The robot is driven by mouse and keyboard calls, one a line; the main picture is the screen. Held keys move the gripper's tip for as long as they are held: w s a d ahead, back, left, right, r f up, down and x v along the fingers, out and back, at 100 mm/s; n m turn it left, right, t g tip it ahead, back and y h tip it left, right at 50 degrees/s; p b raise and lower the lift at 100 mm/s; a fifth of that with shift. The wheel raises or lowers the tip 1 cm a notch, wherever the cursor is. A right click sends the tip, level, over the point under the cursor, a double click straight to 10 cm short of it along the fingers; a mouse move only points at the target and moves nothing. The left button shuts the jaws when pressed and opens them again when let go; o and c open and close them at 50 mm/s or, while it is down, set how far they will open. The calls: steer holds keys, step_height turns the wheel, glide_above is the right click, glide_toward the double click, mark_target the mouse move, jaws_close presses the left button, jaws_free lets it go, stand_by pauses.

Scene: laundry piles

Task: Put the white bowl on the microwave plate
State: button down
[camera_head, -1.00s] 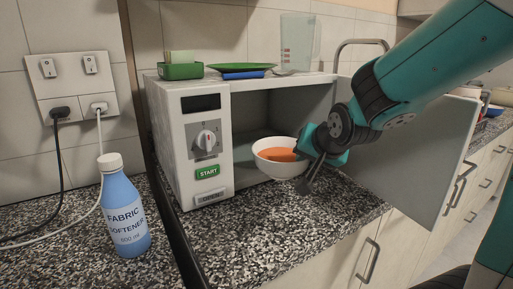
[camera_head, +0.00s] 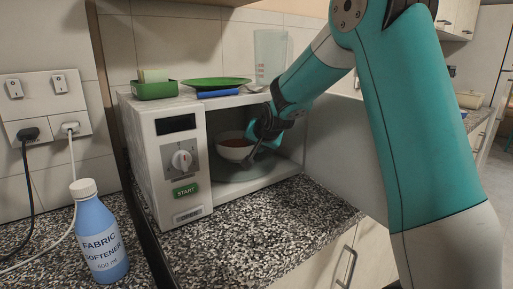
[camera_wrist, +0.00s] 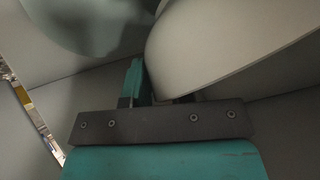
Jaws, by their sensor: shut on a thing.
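The white bowl (camera_head: 234,153) with orange-brown contents is inside the open microwave (camera_head: 162,160), over the grey round plate (camera_head: 238,172). It looks upright. I cannot tell whether its base touches the plate. My gripper (camera_head: 257,146) is at the bowl's right side, shut on its rim. In the wrist view the bowl (camera_wrist: 225,45) fills the upper right as a large pale curved surface beside my gripper (camera_wrist: 150,92). My gripper hides the bowl's right edge in the head view.
The microwave door (camera_head: 345,155) stands open on the right. A green tray (camera_head: 154,90), a green dish (camera_head: 216,83) and a clear measuring jug (camera_head: 270,57) are on top of the microwave. A fabric softener bottle (camera_head: 98,235) stands at the front left. The speckled counter (camera_head: 270,225) in front is clear.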

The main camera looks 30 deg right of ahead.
steer(key=shift+f, duration=0.65)
steer(key=c, duration=1)
jaws_free()
steer(key=shift+s+f, duration=0.1)
steer(key=shift+f, duration=0.1)
steer(key=shift+r, duration=0.2)
steer(key=v, duration=1.2)
steer(key=s+a+f+n+g+y, duration=0.2)
steer(key=s+a+n+y, duration=0.15)
steer(key=s+a, duration=0.4)
steer(key=s+a+f+n+g+y, duration=0.2)
steer(key=s+a+n, duration=0.25)
steer(key=a, duration=0.55)
steer(key=s+a+f+n+g, duration=0.1)
steer(key=s+a+n+g, duration=0.1)
steer(key=s, duration=0.5)
steer(key=s+a+f+n+g, duration=0.1)
steer(key=s+a+n+g, duration=0.2)
steer(key=s+a+n, duration=0.2)
steer(key=s+n+y, duration=0.1)
steer(key=s, duration=0.2)
steer(key=shift+s+a+g, duration=0.2)
steer(key=shift+g, duration=0.1)
